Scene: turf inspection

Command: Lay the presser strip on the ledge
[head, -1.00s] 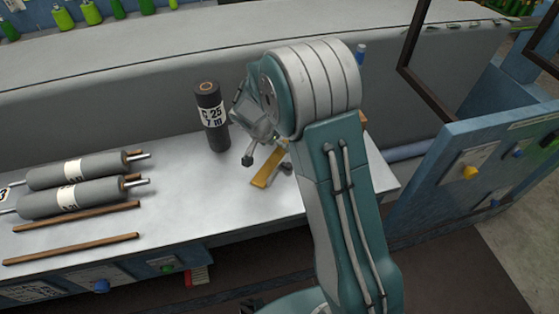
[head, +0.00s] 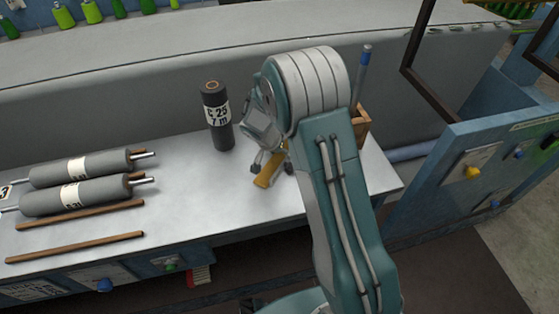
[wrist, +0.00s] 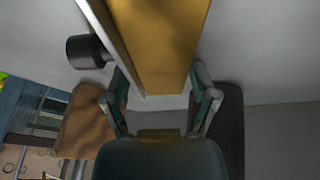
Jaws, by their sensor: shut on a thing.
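The presser strip appears to be the flat yellow-brown bar (head: 266,178) on the pale grey ledge (head: 205,205), right of the dark upright roll. In the wrist view the bar (wrist: 160,42) runs between the two fingers, with a pale edge along its left side and a dark round knob (wrist: 86,51) beside it. My gripper (head: 271,164) is low over the ledge and shut on this bar. It also shows in the wrist view (wrist: 161,88). My arm hides part of the bar's far end. I cannot tell whether the bar touches the ledge.
A dark labelled roll (head: 217,115) stands just left of my gripper. Two grey rollers (head: 80,168) and two brown rods (head: 75,247) lie at the left. A wooden box (head: 362,126) with a blue-topped tool is behind my arm. The ledge's middle is clear.

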